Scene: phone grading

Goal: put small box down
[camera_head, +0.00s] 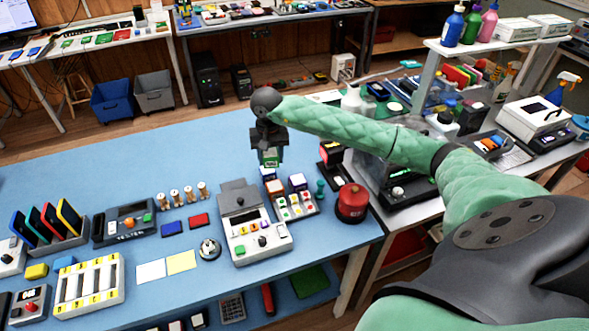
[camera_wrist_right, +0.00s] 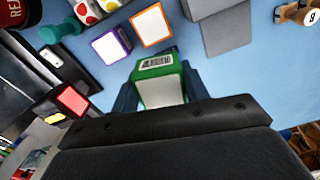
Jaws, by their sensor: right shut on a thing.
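The small box (camera_head: 270,157) is green with a white face. In the right wrist view the small box (camera_wrist_right: 160,78) shows a barcode label and sits between the fingers. In the head view the orange-edged box (camera_head: 275,188) and the purple-edged box (camera_head: 297,182) stand just below the gripper. The gap between the held box and the table is hard to judge. My left gripper is not in view.
A grey device with a keypad (camera_head: 259,236) stands left of the boxes. A red round canister (camera_head: 352,203) and a small teal piece (camera_head: 320,187) stand to the right. The blue table (camera_head: 205,120) is clear behind and left of the gripper.

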